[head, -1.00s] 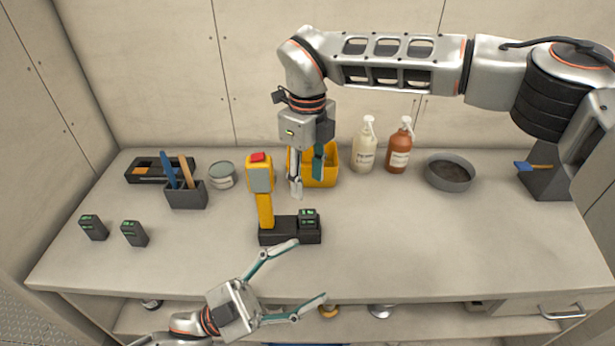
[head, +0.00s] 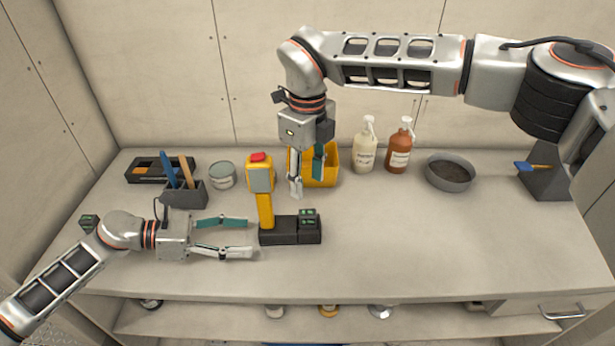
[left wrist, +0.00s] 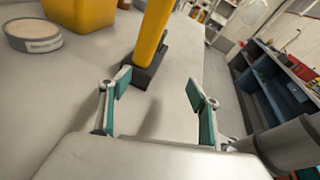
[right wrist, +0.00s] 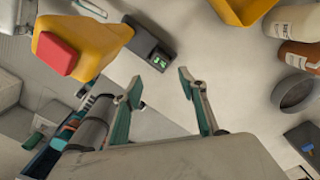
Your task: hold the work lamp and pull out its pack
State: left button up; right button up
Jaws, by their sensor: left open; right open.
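The work lamp stands upright on the bench, with a yellow stem (head: 265,212), a head with a red top (head: 259,158) and a dark base (head: 279,231). A dark pack (head: 308,217) with green marks sits on the right end of the base; it also shows in the right wrist view (right wrist: 158,60). My left gripper (head: 253,238) is open and empty, low over the bench just left of the base, its fingers pointing at it. The lamp stem shows ahead between its fingers in the left wrist view (left wrist: 152,35). My right gripper (head: 307,180) is open and empty, pointing down above and behind the pack.
Behind the lamp stand a yellow bin (head: 325,172), a cream bottle (head: 364,150), a brown bottle (head: 399,150) and a grey bowl (head: 449,173). A tool holder (head: 186,195) and a can (head: 222,175) stand at left. Another pack (head: 89,222) is partly hidden by my left arm. The bench's right front is clear.

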aim_at(284, 225)
pick_arm(q)
jog(key=w, duration=0.1)
jog(key=w+d+m, duration=0.1)
jog(key=shift+w+d+f+t, duration=0.1)
jog(key=shift+w+f+t, duration=0.2)
jog(key=shift+t, duration=0.1)
jog(key=shift+x, duration=4.85)
jog(key=shift+f, duration=0.15)
grip_shut()
jog(key=shift+c, duration=0.8)
grip_release()
